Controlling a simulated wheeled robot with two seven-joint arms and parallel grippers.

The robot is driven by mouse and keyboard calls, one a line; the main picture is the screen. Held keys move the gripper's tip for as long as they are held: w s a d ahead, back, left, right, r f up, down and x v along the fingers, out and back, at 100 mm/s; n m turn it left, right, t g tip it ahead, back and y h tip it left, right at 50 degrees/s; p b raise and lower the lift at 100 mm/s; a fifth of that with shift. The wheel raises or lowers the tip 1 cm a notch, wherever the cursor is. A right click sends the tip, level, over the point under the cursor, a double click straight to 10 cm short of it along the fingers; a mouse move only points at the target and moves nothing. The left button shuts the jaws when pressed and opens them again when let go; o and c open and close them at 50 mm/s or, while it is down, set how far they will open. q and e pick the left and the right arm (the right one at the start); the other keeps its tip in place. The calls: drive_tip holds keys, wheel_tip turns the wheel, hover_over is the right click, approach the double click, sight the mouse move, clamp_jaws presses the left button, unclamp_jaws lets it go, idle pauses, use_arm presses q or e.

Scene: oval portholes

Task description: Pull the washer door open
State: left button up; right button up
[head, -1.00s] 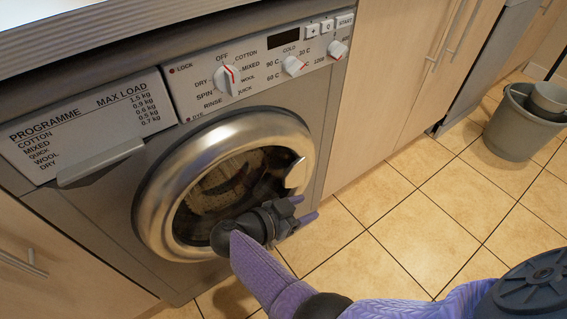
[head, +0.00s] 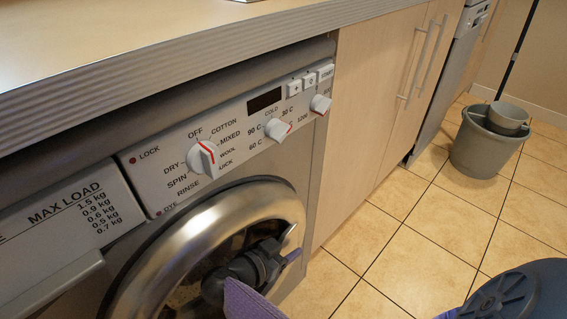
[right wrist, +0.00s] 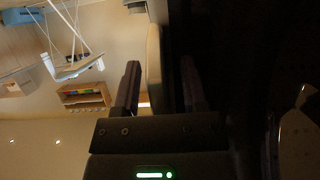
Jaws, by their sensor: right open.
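The washer door (head: 190,232) is a round silver ring with dark glass, cut off by the bottom edge of the head view. It looks shut against the front of the machine. Its pale handle (head: 289,236) is on the ring's right side. My right gripper (head: 289,257) is in front of the glass, with its fingers pointing right, close by the handle. It is open. I cannot tell whether a finger touches the handle. In the right wrist view the two dark fingers (right wrist: 160,88) stand apart, with a pale strip seen between them. My left gripper is not in view.
The worktop (head: 200,42) overhangs the washer's control panel (head: 235,140). The detergent drawer (head: 75,225) is left of the door. Wooden cupboards (head: 370,110) with long handles stand to the right. A grey bucket (head: 485,145) is farther right. The tiled floor between is clear.

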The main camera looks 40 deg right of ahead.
clamp_jaws()
idle(1.4)
